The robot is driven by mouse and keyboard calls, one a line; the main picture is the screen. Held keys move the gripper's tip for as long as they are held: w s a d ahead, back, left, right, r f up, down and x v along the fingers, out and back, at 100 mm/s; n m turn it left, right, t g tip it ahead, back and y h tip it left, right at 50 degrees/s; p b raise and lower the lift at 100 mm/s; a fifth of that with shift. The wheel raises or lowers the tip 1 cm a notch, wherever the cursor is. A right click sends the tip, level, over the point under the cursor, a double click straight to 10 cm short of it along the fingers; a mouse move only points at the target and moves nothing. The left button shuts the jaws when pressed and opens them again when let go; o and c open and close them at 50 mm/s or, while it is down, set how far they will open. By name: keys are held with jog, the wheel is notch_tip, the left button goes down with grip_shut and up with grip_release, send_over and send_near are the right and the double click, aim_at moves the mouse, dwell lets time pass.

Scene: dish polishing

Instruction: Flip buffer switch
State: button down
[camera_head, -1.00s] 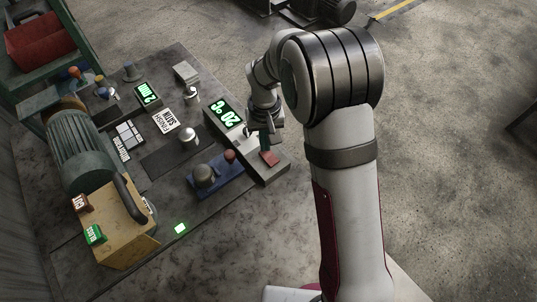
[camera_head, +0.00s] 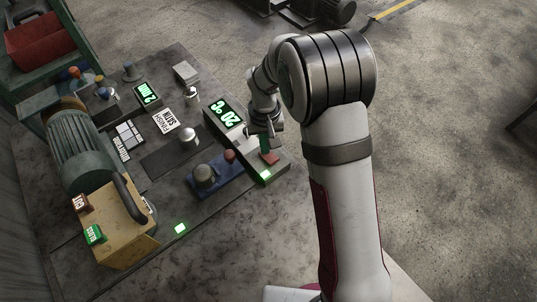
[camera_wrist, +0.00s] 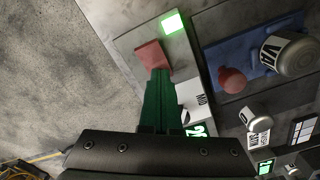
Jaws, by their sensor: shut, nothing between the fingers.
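The red switch (camera_head: 268,158) is on the long grey control box (camera_head: 245,150) at the right side of the bench. A green lamp (camera_head: 265,175) on the near end of that box is lit. My gripper (camera_head: 265,142) is right at the switch, its green fingers shut and empty. In the wrist view the fingertips (camera_wrist: 160,75) reach the near edge of the red switch (camera_wrist: 152,55). I cannot tell whether they touch it. The lit lamp (camera_wrist: 173,23) shows just beyond the switch.
A tan machine (camera_head: 125,230) and a motor (camera_head: 75,150) are farther left. Open floor lies right.

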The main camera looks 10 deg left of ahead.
notch_tip(320, 180, up, 7)
dwell(0.6)
jog(key=s+d+r+m+y, duration=0.1)
jog(key=s+d+r+m, duration=0.2)
jog(key=s+d+r, duration=0.35)
jog(key=s+d+r+m, duration=0.3)
jog(key=s+d+r, duration=0.1)
jog(key=s, duration=0.6)
jog(key=s+d+f+m, duration=0.1)
jog(key=s+m, duration=0.1)
jog(key=s, duration=0.7)
jog(key=shift+s+d+m+y, duration=0.3)
jog(key=shift+s+d+y, duration=0.05)
jog(key=shift+y, duration=0.05)
jog(key=shift+f, duration=0.1)
